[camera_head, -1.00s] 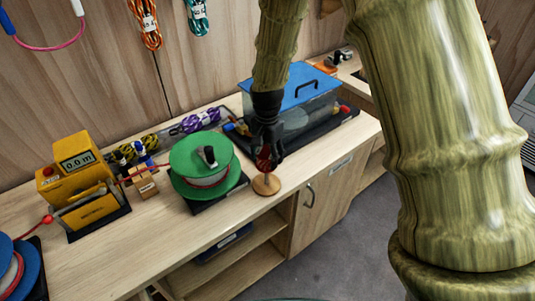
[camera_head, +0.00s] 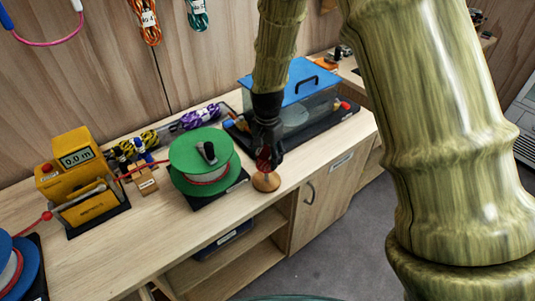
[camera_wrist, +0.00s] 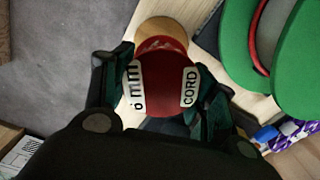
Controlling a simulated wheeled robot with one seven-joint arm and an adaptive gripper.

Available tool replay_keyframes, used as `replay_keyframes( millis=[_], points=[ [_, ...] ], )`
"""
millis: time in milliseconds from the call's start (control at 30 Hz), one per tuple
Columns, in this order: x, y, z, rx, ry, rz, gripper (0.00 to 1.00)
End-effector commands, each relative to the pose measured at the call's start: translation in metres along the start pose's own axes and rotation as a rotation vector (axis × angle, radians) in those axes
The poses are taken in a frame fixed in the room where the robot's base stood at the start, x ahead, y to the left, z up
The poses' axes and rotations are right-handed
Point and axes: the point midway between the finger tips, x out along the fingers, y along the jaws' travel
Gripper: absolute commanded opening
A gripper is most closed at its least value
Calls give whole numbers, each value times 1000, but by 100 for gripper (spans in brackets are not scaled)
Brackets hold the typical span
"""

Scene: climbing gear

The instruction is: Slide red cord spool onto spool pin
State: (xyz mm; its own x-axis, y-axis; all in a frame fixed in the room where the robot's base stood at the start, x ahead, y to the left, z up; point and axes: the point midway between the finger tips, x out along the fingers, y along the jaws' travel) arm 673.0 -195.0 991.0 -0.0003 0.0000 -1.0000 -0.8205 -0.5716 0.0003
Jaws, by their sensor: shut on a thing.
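The red cord spool (camera_wrist: 160,85), with labels reading "6 mm" and "CORD", is between the fingers of my gripper (camera_wrist: 155,92) in the wrist view. In the head view my gripper (camera_head: 265,150) is shut on the red cord spool (camera_head: 263,163), right over a round wooden base (camera_head: 267,182) near the counter's front edge. The wooden base also shows beyond the spool in the wrist view (camera_wrist: 163,27). The pin itself is hidden by the spool and fingers, so I cannot tell whether the spool is around it.
A big green-flanged reel (camera_head: 188,160) stands close left of my gripper. A clear box with a blue lid (camera_head: 290,85) stands behind, to the right. A yellow meter (camera_head: 75,175) and a blue reel (camera_head: 18,265) are further left on the counter (camera_head: 165,225).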

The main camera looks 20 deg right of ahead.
Motion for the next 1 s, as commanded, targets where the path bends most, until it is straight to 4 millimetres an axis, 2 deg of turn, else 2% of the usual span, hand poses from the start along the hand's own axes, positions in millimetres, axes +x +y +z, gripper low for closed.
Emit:
replay_keyframes(
  millis=[433,1000],
  points=[
    [2,0,0,0,0,0,32],
    [14,0,0,-1,0,0,32]
  ],
)
